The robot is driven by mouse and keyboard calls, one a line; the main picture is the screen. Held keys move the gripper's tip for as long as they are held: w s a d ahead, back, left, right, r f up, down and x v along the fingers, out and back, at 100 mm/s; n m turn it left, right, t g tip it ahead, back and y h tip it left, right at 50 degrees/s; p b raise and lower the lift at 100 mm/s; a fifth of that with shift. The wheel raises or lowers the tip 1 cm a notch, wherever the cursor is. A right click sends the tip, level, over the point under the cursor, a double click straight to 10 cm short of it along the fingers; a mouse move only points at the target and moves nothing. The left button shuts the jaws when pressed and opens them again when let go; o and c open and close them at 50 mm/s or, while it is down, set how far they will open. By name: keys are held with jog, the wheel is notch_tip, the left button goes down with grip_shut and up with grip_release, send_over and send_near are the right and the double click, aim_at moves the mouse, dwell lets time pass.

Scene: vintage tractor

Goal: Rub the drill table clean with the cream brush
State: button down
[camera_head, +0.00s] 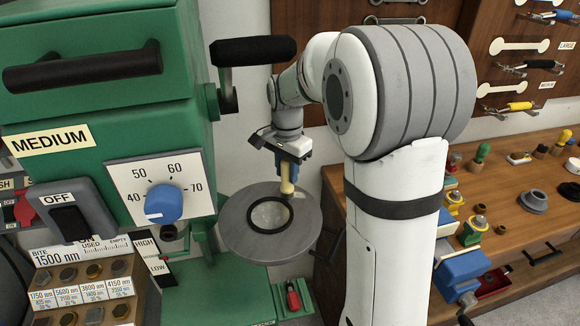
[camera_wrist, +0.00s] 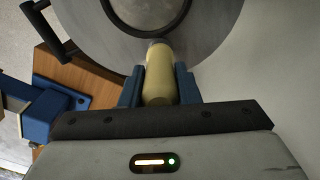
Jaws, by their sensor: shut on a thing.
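The cream brush (camera_wrist: 158,80) is held upright between the blue fingers of my gripper (camera_wrist: 159,85) in the wrist view. In the head view my gripper (camera_head: 287,172) points down, shut on the cream brush (camera_head: 287,187). The round grey drill table (camera_head: 243,236) lies below it, with a black ring around a paler middle patch. The brush's lower end is over the table's far right part, at the ring's edge; I cannot tell whether it touches.
The green drill body (camera_head: 100,100) with its blue dial (camera_head: 163,204) stands left of the table. A black handle (camera_head: 253,51) juts out above it. A wooden workbench (camera_head: 530,195) with pegs and a blue vise (camera_head: 462,270) is at right.

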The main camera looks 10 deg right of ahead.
jog(key=shift+s+a, duration=0.1)
jog(key=shift+r+p, duration=2.2)
jog(key=shift+r, duration=0.8)
jog(key=shift+r+p, duration=1.2)
jog(key=shift+r, duration=0.4)
jog(key=shift+f, duration=0.1)
jog(key=shift+s+d+f+b, duration=0.15)
jog(key=shift+f+b, duration=0.85)
jog(key=shift+f, duration=0.3)
jog(key=shift+s+d+f+b, duration=0.15)
jog(key=shift+f+b, duration=0.8)
jog(key=shift+f, duration=0.35)
jog(key=shift+s+d+f+b, duration=0.15)
jog(key=shift+f+b, duration=0.85)
jog(key=shift+f, duration=0.3)
jog(key=shift+f+b, duration=0.3)
jog(key=shift+f, duration=0.15)
jog(key=shift+r, duration=0.1)
